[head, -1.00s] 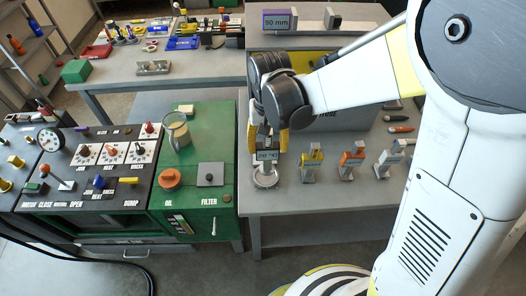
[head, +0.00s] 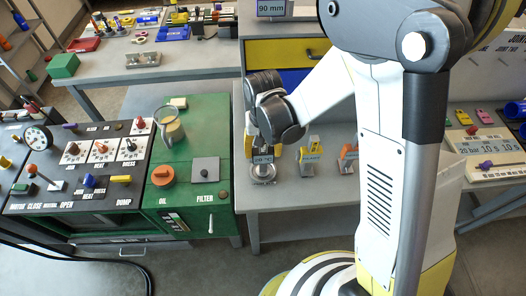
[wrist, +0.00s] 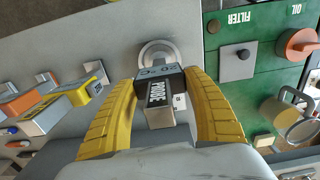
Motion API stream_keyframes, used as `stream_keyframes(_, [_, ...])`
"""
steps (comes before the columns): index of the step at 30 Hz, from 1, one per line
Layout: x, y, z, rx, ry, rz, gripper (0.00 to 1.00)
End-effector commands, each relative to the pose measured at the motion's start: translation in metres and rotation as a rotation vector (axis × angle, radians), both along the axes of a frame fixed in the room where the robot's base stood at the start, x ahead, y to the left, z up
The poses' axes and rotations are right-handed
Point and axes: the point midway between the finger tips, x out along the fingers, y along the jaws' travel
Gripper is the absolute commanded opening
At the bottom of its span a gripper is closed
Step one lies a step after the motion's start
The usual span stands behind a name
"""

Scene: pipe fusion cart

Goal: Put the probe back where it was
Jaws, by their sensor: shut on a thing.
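The probe is a small dark block with a "PROBE" label (wrist: 160,95) and a temperature display, seen in the wrist view. My gripper (wrist: 160,88) is shut on it, with a yellow finger on each side. A round light metal disc (wrist: 157,54) shows just beyond the probe's far end. In the head view, my gripper (head: 262,147) holds the probe (head: 262,160) upright at the grey bench's left side. The disc (head: 263,173) shows directly below it. I cannot tell whether the disc belongs to the probe or to the bench, or whether they touch.
A yellow tool (head: 311,153) and an orange tool (head: 347,157) stand right of the probe on the grey bench (head: 300,195). The green cabinet (head: 207,140) with a jug (head: 168,127) is close on the left. My arm hides part of the bench.

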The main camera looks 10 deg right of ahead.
Motion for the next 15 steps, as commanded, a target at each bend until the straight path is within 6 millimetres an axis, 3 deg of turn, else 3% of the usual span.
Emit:
stream_keyframes(8, [-0.0001, 0.0, -0.0025, 0.0, 0.0, 0.0, 0.29])
stream_keyframes(9, [-0.0001, 0.0, -0.003, 0.0, 0.0, 0.0, 0.63])
stream_keyframes(11, [-0.0001, -0.0001, -0.0019, 0.0, 0.0, 0.0, 0.81])
stream_keyframes(15, [-0.0001, 0.0, -0.0016, 0.0, 0.0, 0.0, 0.82])
